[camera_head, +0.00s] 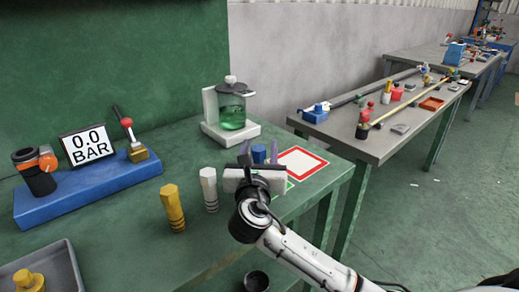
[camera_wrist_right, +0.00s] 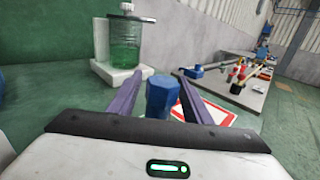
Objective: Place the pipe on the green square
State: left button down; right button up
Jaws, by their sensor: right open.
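A blue hexagonal-topped pipe (camera_wrist_right: 162,95) stands upright between the two purple fingers of my right gripper (camera_wrist_right: 157,85) in the wrist view. In the head view the blue pipe's top (camera_head: 258,153) shows behind my right gripper (camera_head: 259,150), which hides its lower part. The right gripper is open, with its fingers on either side of the pipe. A small part of the green square's outline (camera_head: 290,185) shows beside the gripper; the rest is hidden. A white pipe (camera_head: 209,189) and a yellow pipe (camera_head: 173,207) stand upright to the left. My left gripper is out of view.
A red-outlined square (camera_head: 302,163) lies beside the gripper. A green glass vessel on a white stand (camera_head: 232,108) is behind. A blue base with a pressure display (camera_head: 88,146) stands at left, and a grey tray (camera_head: 62,268) at lower left. Another table (camera_head: 420,135) stands at right.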

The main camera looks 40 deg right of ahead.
aim_at(258, 160)
jog(key=v, duration=1.1)
jog(key=shift+r+p, duration=0.1)
jog(key=shift+p, duration=0.3)
jog(key=shift+s+a, duration=0.35)
dwell(0.5)
